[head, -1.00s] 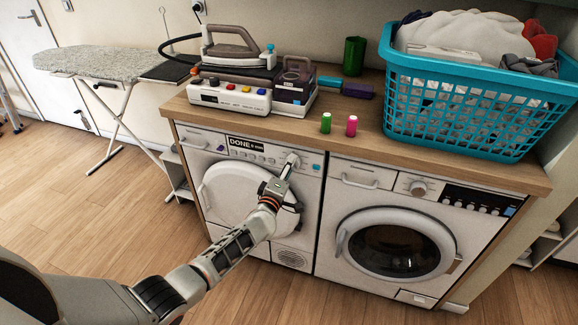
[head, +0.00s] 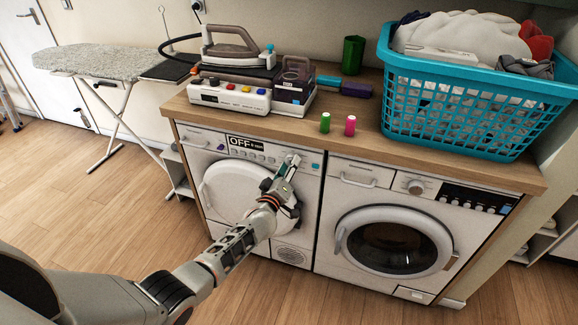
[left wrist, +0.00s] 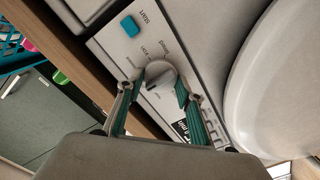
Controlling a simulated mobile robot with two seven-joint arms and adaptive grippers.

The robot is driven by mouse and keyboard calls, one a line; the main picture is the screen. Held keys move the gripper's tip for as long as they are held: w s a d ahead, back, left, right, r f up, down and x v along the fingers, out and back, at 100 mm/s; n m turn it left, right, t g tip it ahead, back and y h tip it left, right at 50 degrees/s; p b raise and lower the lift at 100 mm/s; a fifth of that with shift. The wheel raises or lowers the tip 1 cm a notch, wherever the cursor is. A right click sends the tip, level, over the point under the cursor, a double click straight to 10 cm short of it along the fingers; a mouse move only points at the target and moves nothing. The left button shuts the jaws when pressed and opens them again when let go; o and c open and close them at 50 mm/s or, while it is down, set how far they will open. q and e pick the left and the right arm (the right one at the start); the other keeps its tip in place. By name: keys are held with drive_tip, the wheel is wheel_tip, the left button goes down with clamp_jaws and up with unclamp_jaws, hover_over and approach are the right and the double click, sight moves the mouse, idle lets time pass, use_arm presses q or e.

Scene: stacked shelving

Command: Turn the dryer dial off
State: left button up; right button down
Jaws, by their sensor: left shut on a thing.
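The dryer (head: 203,150) is the left white machine under the wooden counter. Its display (head: 246,143) reads OFF. My left gripper (head: 291,162) is at the dryer's control panel and hides most of the dial in the head view. In the left wrist view the round white dial (left wrist: 160,76) sits between the green-padded fingers of my left gripper (left wrist: 163,88), which is shut on it. A teal start button (left wrist: 130,26) lies beside the dial, apart from the fingers. My right gripper is not in view.
A washing machine (head: 345,225) stands to the right of the dryer. On the counter (head: 425,158) are a steam iron station (head: 232,97), green (head: 325,123) and pink (head: 350,125) spools, and a blue laundry basket (head: 456,100). An ironing board (head: 105,62) stands left.

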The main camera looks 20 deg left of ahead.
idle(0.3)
use_arm(q)
drive_tip(key=o, duration=1.1)
drive_tip(key=s, duration=1.2)
drive_tip(key=shift+a, duration=0.2)
drive_tip(key=s+d+f+m+g, duration=0.1)
drive_tip(key=s+f+m, duration=0.3)
drive_tip(key=s, duration=0.6)
drive_tip(key=s+d+f+m+g+h, duration=0.1)
drive_tip(key=s+f+m+g, duration=0.2)
drive_tip(key=s, duration=0.7)
drive_tip(key=s+d+f+m+g+h, duration=0.1)
drive_tip(key=s+f+m+g, duration=0.2)
drive_tip(key=s, duration=0.8)
wheel_tip(320, 180, down, 2)
drive_tip(key=shift+d+f+m, duration=0.15)
drive_tip(key=shift+m, duration=1.35)
